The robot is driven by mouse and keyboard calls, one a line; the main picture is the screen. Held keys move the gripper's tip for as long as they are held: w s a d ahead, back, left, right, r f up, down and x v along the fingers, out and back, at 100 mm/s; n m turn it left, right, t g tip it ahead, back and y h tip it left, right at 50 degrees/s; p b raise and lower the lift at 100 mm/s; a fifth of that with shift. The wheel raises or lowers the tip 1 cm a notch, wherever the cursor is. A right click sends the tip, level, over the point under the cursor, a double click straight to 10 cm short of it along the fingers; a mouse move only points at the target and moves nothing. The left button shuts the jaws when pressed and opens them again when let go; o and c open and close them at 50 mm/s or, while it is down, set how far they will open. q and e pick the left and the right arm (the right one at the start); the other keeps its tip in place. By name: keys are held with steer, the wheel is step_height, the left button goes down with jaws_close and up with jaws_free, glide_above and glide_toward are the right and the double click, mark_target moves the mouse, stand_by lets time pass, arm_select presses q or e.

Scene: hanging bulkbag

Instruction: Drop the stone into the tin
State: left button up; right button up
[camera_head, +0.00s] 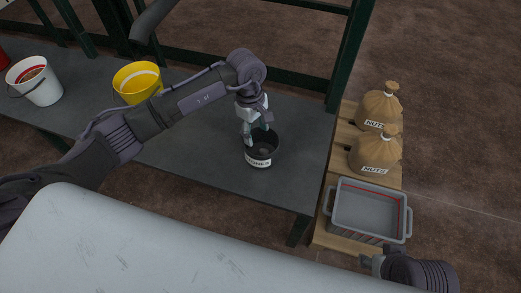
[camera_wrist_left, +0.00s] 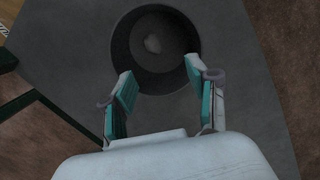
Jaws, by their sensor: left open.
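The black tin (camera_head: 262,160) with a white label stands upright on the dark grey table. It also shows from above in the left wrist view (camera_wrist_left: 120,45). A small grey lump, which looks like the stone (camera_wrist_left: 153,44), lies inside on its floor. My left gripper (camera_head: 251,142) is over the near left rim of the tin. In the left wrist view its two fingers (camera_wrist_left: 157,80) are spread apart with nothing between them. My right gripper (camera_head: 372,263) shows only in part at the bottom right, and its fingers are not clear.
A white bucket (camera_head: 41,86) and a yellow bucket (camera_head: 137,90) stand to the left on the table (camera_head: 300,140). A wooden pallet bench on the right holds two tan NUTS sacks (camera_head: 378,108) and a grey tray (camera_head: 368,210). Green frame posts stand behind.

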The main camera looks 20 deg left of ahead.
arm_select(q)
step_height(320, 180, up, 12)
steer(key=a, duration=0.1)
steer(key=shift+w+a, duration=0.15)
steer(key=shift+w, duration=0.1)
stand_by(0.5)
